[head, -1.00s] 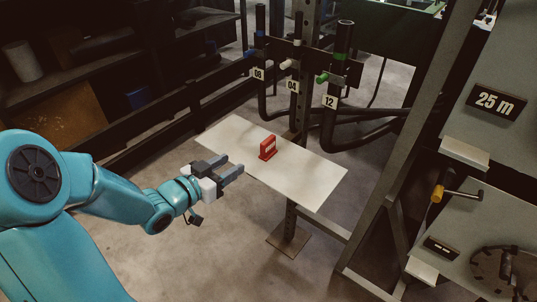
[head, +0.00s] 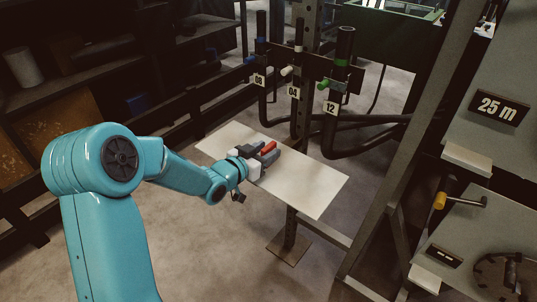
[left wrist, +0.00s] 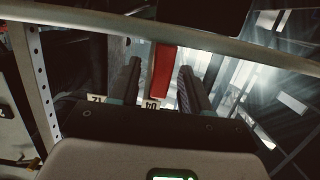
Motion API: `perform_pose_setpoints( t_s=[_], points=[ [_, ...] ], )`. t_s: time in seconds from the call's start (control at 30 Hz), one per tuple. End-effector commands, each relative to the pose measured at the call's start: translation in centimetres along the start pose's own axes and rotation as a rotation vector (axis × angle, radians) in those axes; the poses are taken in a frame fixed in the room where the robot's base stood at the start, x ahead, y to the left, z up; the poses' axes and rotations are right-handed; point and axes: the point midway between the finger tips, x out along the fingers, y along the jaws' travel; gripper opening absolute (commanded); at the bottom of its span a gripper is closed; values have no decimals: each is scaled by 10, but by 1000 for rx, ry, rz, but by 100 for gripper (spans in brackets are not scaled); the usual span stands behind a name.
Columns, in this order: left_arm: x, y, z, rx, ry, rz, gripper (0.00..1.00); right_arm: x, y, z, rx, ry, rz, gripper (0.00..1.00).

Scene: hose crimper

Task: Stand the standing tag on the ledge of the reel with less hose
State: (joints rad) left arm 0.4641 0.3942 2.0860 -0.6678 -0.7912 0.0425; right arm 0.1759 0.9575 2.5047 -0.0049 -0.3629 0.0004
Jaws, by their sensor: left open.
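The red standing tag (head: 268,147) is upright on the pale shelf plate, partly hidden by my left gripper (head: 267,153). In the left wrist view the tag (left wrist: 163,75) shows between the two dark fingers of the left gripper (left wrist: 160,67), with gaps on both sides. The gripper is open around it. At the right, a "25 m" sign (head: 498,104) hangs above a small white ledge (head: 467,156). Lower, a second dark display (head: 443,251) with unreadable text has a ledge (head: 425,278) below it, beside a dark round reel part (head: 507,273). My right gripper is out of view.
The pale shelf plate (head: 313,187) is otherwise bare. Hose ends with tags 08 (head: 259,80), 04 (head: 293,92) and 12 (head: 331,107) stand behind it. A steel post (head: 422,140) stands between plate and reels.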

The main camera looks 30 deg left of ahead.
Motion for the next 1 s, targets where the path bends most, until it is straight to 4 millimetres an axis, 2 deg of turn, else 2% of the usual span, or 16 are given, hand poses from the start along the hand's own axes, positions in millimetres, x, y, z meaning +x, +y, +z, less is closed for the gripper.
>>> perform_pose_setpoints(
  t_s=[0.1, 0.13, 0.27, 0.57, 0.73, 0.87, 1.0],
  points=[
    [0, 0, 0, 0, 0, 0, 47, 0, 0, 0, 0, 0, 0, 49],
    [0, 0, 0, 0, -1, 0, 44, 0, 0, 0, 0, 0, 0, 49],
    [0, 0, 0, 0, -1, 0, 1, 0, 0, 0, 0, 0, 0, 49],
    [-1, 0, 0, 0, 0, 0, 0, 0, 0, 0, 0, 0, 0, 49],
    [-2, 0, -10, 2, 1, 0, 0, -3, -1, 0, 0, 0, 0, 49],
    [-7, 0, -32, 4, 3, 0, 0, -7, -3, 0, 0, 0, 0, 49],
    [-15, 0, -73, 5, 6, 0, 0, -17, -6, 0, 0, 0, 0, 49]
  ],
)
